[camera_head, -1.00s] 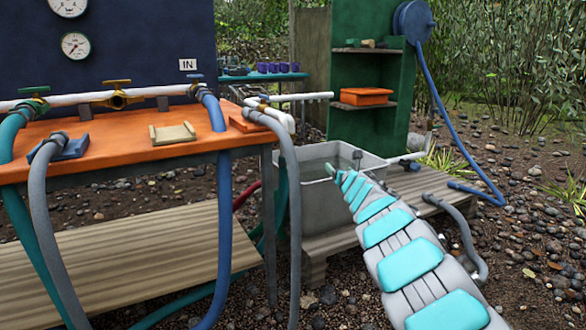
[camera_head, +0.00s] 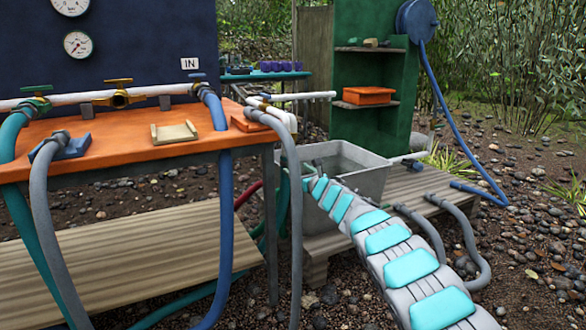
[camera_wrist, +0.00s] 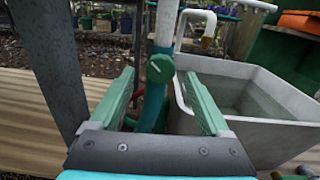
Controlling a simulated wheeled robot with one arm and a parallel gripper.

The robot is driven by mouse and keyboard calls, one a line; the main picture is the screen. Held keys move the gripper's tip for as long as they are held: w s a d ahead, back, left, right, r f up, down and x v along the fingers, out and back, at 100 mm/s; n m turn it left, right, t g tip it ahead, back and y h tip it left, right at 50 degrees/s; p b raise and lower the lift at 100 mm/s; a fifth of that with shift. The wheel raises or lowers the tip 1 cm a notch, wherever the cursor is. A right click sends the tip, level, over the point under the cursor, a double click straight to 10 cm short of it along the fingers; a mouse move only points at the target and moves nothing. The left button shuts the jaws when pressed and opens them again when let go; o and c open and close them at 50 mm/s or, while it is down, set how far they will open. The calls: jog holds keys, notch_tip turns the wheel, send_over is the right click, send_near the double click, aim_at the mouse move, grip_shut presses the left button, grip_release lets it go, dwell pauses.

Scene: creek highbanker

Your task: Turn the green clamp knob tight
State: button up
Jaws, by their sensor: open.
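The green clamp knob (camera_wrist: 160,67) is a small round disc with a pale line mark, in front of a white upright pipe above a teal hose. In the wrist view it appears centred between the tips of my gripper (camera_wrist: 160,76). The two green fingers are spread apart, one on each side of the knob, and neither appears to touch it. I cannot tell how far the fingertips reach past it.
The grey tub (camera_head: 352,192) stands right of my gripper, on a wooden plank. The orange bench (camera_head: 100,140) and its grey leg (camera_wrist: 58,70) are to the left. Grey hoses (camera_head: 470,235) loop at right. A green shelf unit (camera_head: 368,70) stands behind.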

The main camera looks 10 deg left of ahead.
aim_at(293, 167)
jog(key=shift+w+a+f, duration=0.1)
jog(key=shift+w+a, duration=0.35)
jog(key=shift+w, duration=0.05)
jog(key=shift+w+a+r+p, duration=0.25)
jog(key=shift+w+a+p, duration=0.25)
jog(key=shift+w, duration=0.15)
jog(key=shift+w+a+f, duration=0.15)
jog(key=shift+w+f, duration=0.15)
jog(key=shift+w, duration=0.2)
jog(key=shift+c, duration=0.4)
grip_shut()
